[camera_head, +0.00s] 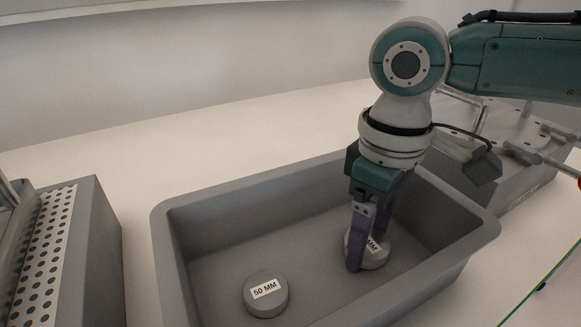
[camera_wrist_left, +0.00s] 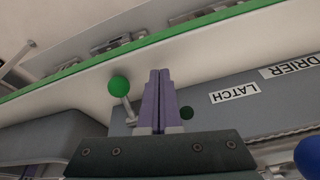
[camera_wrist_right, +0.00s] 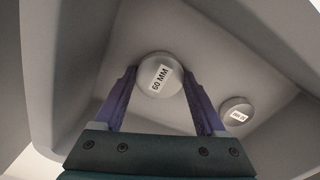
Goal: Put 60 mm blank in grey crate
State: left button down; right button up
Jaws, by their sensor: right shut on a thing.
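The grey crate (camera_head: 265,208) stands open on the pale table. The 60 mm blank (camera_head: 376,260), a grey disc with a white label, is inside the crate towards its right end, at or close to the floor. It shows with its full 60 MM label in the right wrist view (camera_wrist_right: 160,73). My right gripper (camera_head: 367,248) reaches down into the crate, shut on this blank, with one purple finger on each side. My left gripper (camera_wrist_left: 159,75) shows only in its own wrist view, with its fingers together and nothing between them.
A 50 mm blank (camera_head: 266,294) lies on the crate floor to the left. A grey box with a perforated plate (camera_head: 48,255) stands left of the crate. Grey equipment with metal handles (camera_head: 520,150) stands behind right. A green-knobbed lever (camera_wrist_left: 119,88) is close to my left gripper.

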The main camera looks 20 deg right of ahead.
pick_arm(q)
jog(key=shift+d, duration=0.1)
pick_arm(e)
jog(key=o, duration=1.4)
jog(key=shift+f, duration=0.1)
pick_arm(q)
notch_tip(320, 180, up, 3)
jog(key=p, duration=0.3)
jog(key=shift+r, duration=0.1)
pick_arm(e)
jog(key=shift+r, duration=6.15)
